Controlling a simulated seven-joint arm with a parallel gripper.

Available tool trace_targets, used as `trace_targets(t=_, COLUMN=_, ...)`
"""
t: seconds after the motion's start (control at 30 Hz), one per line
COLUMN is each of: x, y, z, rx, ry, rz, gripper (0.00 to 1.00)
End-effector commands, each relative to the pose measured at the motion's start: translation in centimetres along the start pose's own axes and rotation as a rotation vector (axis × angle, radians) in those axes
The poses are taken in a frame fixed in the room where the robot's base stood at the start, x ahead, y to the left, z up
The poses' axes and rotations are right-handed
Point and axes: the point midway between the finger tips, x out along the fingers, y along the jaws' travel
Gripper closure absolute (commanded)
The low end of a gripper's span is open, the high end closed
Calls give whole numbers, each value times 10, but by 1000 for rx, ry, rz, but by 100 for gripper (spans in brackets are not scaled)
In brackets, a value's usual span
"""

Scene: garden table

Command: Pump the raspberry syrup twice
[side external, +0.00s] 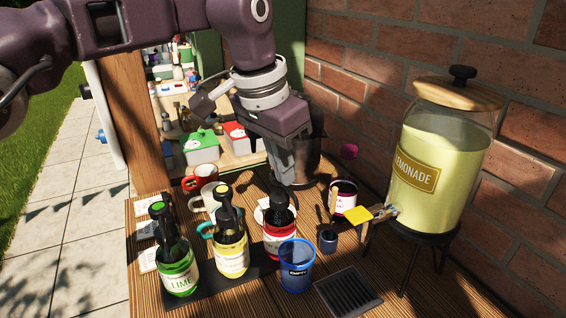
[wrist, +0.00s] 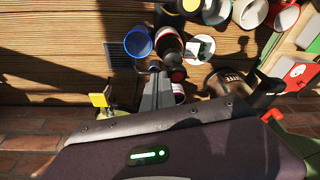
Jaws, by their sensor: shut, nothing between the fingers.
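A dark bottle with a red label and a black pump top (side external: 280,238) stands at the right end of a row of three syrup bottles in the side view. Its label is too small to read. It also shows in the wrist view (wrist: 168,42). My gripper (side external: 290,182) is shut and empty, pointing down just behind and above this bottle's pump. In the wrist view its fingertips (wrist: 156,70) are close beside the pump; I cannot tell whether they touch.
The green LIME bottle (side external: 177,262) and a yellow-label bottle (side external: 231,248) stand to the left. A lemonade dispenser (side external: 440,170) stands at right. A jar with a magenta label (side external: 344,198) and a dark ICE bucket (wrist: 238,82) are close by. A drain grate (side external: 348,293) lies in front.

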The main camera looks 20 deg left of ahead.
Motion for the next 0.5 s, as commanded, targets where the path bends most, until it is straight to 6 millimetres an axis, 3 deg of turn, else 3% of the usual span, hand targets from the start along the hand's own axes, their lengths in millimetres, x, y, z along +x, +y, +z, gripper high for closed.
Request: trace_targets(t=0.5, x=13, y=0, z=4, rx=2, ry=-2, rz=-1, gripper=100)
